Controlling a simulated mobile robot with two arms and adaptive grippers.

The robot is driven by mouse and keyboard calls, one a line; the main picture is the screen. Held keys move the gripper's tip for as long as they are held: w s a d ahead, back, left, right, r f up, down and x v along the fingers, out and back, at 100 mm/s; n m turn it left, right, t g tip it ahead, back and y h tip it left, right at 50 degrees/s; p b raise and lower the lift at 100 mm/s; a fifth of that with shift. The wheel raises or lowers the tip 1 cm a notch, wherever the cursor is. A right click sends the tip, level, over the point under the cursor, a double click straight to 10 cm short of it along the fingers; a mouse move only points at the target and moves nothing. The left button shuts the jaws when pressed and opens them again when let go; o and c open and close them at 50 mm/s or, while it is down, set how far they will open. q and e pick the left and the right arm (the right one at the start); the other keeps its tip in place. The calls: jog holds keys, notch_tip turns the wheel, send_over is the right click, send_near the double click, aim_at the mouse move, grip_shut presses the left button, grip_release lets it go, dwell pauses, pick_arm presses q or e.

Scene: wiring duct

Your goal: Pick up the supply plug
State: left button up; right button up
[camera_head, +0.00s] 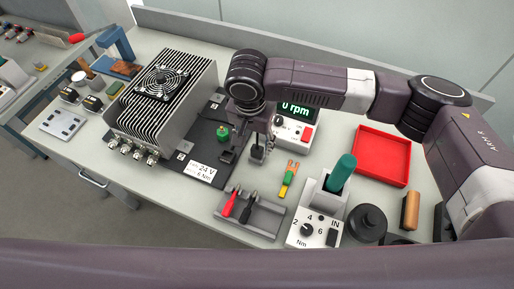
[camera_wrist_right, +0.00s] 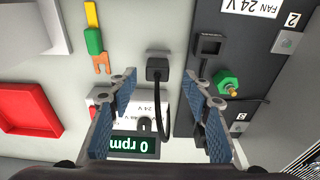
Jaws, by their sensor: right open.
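The supply plug (camera_wrist_right: 157,68) is a small black block with a black cable. In the head view the plug (camera_head: 257,153) stands on the bench just below my right gripper (camera_head: 264,130). In the wrist view my right gripper (camera_wrist_right: 162,78) is open, with its blue-padded fingers spread to both sides of the plug and cable. The fingers do not appear to touch the plug; the height between them is hard to tell. The power supply box (camera_head: 297,122) with the "0 rpm" display stands behind. My left gripper is not in view.
A black base plate with a square black socket (camera_wrist_right: 209,45) and a green knob (camera_wrist_right: 227,82) lies beside the plug. The finned fan unit (camera_head: 163,95) stands left. A green-yellow tool (camera_head: 288,180), screwdriver tray (camera_head: 250,213), torque driver stand (camera_head: 318,205) and red tray (camera_head: 381,157) are nearby.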

aim_at(257, 148)
jog(key=f, duration=0.3)
jog(key=shift+w+d+f+p, duration=0.2)
jog(key=shift+d+f+p, duration=0.05)
jog(key=shift+d+p, duration=0.1)
jog(key=shift+f, duration=0.15)
jog(key=shift+a, duration=0.1)
jog(key=c, duration=1.1)
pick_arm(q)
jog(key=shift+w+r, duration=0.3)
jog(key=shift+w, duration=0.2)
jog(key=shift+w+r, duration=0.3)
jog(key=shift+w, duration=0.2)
pick_arm(e)
jog(key=shift+r, duration=0.75)
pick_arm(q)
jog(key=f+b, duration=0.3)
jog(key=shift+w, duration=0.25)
pick_arm(e)
notch_tip(257, 148, up, 19)
jog(key=shift+f, duration=0.15)
